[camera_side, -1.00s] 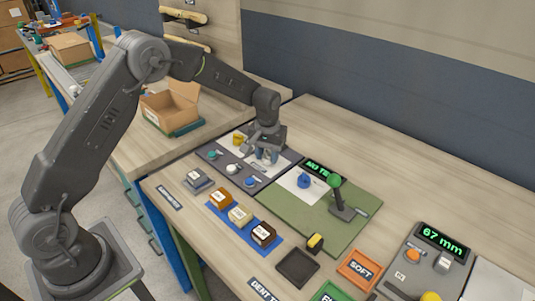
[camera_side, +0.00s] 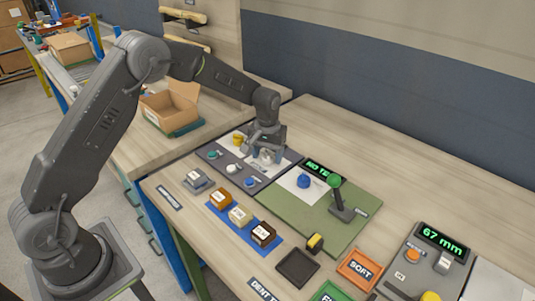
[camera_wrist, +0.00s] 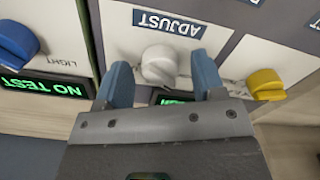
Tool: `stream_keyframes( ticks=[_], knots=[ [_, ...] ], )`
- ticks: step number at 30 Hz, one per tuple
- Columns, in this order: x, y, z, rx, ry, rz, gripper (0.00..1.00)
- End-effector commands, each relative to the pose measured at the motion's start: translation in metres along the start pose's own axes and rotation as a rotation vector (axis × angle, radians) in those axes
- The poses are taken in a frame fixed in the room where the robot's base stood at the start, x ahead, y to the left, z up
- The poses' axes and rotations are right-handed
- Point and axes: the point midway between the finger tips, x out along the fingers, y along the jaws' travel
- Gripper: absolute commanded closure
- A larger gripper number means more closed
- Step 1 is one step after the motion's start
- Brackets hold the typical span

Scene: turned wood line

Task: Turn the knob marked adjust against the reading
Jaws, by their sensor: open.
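The white knob (camera_wrist: 160,64) sits under the ADJUST label (camera_wrist: 168,23) on a pale panel in the wrist view. My gripper (camera_wrist: 161,58) is open, with one blue finger on each side of the knob. I cannot tell whether the fingers touch it. In the side view my gripper (camera_side: 266,156) is low over the grey panel (camera_side: 222,168), and the white knob shows only partly between its fingers. A small green-lit display (camera_wrist: 177,98) lies just beyond the knob, mostly hidden by my gripper, its reading not legible.
A yellow knob (camera_wrist: 266,83) is close on the right and a blue LIGHT knob (camera_wrist: 16,44) on the left, by a NO TEST display (camera_wrist: 45,88). In the side view a green-topped lever (camera_side: 336,195) stands nearby. A farther display (camera_side: 441,239) reads 67 mm.

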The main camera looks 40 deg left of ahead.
Motion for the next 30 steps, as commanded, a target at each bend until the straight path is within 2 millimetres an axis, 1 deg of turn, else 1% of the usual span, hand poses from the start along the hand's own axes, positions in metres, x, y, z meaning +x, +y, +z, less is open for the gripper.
stream_keyframes(
  ticks=[5, 15, 19, 21, 24, 30],
  knots=[
    [-0.019, 0.0, -0.001, 0.0, 0.005, 0.002, 0.37],
    [-0.094, 0.0, -0.001, 0.0, 0.006, 0.002, 0.37],
    [-0.116, 0.0, -0.001, 0.0, 0.005, 0.002, 0.37],
    [-0.125, 0.0, -0.001, 0.0, 0.004, 0.001, 0.37],
    [-0.133, 0.0, 0.0, 0.0, 0.001, 0.001, 0.37],
    [-0.138, 0.0, 0.0, 0.0, 0.001, 0.001, 0.37]
  ],
)
